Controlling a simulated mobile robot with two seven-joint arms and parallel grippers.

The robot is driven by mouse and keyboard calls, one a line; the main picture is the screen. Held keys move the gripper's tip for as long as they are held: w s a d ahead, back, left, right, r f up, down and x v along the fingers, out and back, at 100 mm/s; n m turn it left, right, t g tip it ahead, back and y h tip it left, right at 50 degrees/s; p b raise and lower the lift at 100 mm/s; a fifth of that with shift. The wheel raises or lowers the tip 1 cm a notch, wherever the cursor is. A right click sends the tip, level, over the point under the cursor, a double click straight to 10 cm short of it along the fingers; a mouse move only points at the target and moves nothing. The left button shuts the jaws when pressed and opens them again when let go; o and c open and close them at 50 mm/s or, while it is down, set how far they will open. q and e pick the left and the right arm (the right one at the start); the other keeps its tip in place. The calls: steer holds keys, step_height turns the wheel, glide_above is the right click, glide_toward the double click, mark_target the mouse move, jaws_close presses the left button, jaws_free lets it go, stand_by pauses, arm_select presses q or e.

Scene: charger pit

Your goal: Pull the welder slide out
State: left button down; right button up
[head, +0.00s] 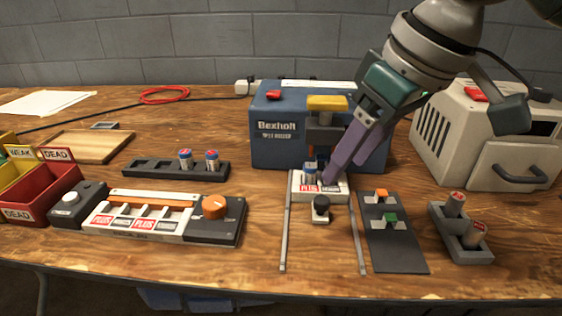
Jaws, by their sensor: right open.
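The blue welder (275,150), marked Bexholt, stands at the back middle of the bench with a yellow-topped head. Its white slide (338,192) sits under the head at the back of two thin metal rails, which run forward toward me. My left gripper is not in view.
A dark mat (395,248) with an orange and a green piece lies right of the rails. A tester with an orange dial (214,206) is left. The bench between the rails is clear.

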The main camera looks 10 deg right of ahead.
mark_target(323, 200)
steer(key=b+x, duration=0.2)
steer(key=x, duration=0.6)
steer(key=shift+f+b, duration=0.1)
steer(key=shift+b, duration=0.3)
steer(key=shift+c, duration=0.2)
jaws_close()
stand_by(0.6)
